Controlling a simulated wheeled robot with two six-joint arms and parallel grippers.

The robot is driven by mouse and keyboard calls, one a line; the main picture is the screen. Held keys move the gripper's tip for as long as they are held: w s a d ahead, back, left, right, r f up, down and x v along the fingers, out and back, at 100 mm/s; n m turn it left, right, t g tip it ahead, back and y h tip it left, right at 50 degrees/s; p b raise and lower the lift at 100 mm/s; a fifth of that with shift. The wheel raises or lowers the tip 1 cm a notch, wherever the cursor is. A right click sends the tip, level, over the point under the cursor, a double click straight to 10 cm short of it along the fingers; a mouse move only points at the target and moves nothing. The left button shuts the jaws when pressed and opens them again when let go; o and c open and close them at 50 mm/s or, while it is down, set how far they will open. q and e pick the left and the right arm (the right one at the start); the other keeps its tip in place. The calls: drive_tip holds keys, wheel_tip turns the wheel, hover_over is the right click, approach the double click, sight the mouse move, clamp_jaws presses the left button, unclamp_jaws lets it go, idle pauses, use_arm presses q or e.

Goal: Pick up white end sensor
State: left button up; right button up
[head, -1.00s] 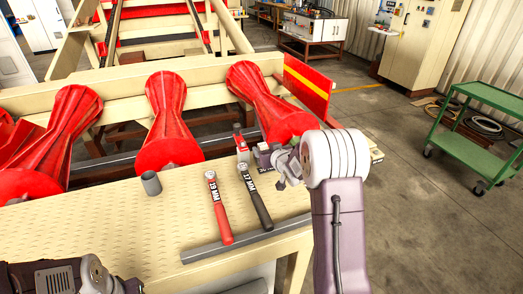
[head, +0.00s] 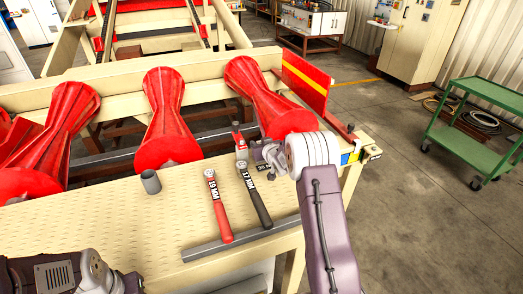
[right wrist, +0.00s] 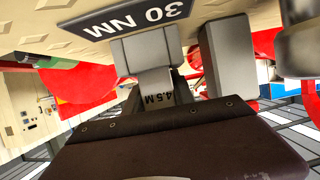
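My right gripper (head: 259,154) is low over the right end of the cream bench (head: 110,215), beside a small red and pale-grey item (head: 239,141). I cannot make out a white end sensor for certain; this item may be it or may hide it. In the right wrist view, pale grey blocks (right wrist: 229,58) stand around a part marked 4.5 M (right wrist: 160,98), under a dark 30 NM label (right wrist: 138,20). Whether the fingers touch anything is unclear. My left gripper (head: 112,280) is at the lower left, away from these things, its fingertips not clear.
A red 19 MM tool (head: 219,208) and a dark 17 MM tool (head: 254,196) lie in front of the right gripper. A grey cup (head: 151,182) stands left of them. A grey bar (head: 240,240) runs along the front edge. Red rollers (head: 168,115) stand behind.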

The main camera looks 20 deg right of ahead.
drive_tip(key=shift+w, duration=0.1)
clamp_jaws()
drive_tip(key=shift+r, duration=0.35)
drive_tip(key=r, duration=0.2)
drive_tip(key=d+r, duration=0.1)
drive_tip(key=r, duration=0.1)
drive_tip(key=s+d+r+p, duration=0.2)
drive_tip(key=d+r+p, duration=0.2)
drive_tip(key=d, duration=0.6)
wheel_tip(320, 180, up, 2)
drive_tip(key=shift+d+r+p, duration=0.1)
drive_tip(key=shift+d+p, duration=0.15)
drive_tip(key=shift+p, duration=0.05)
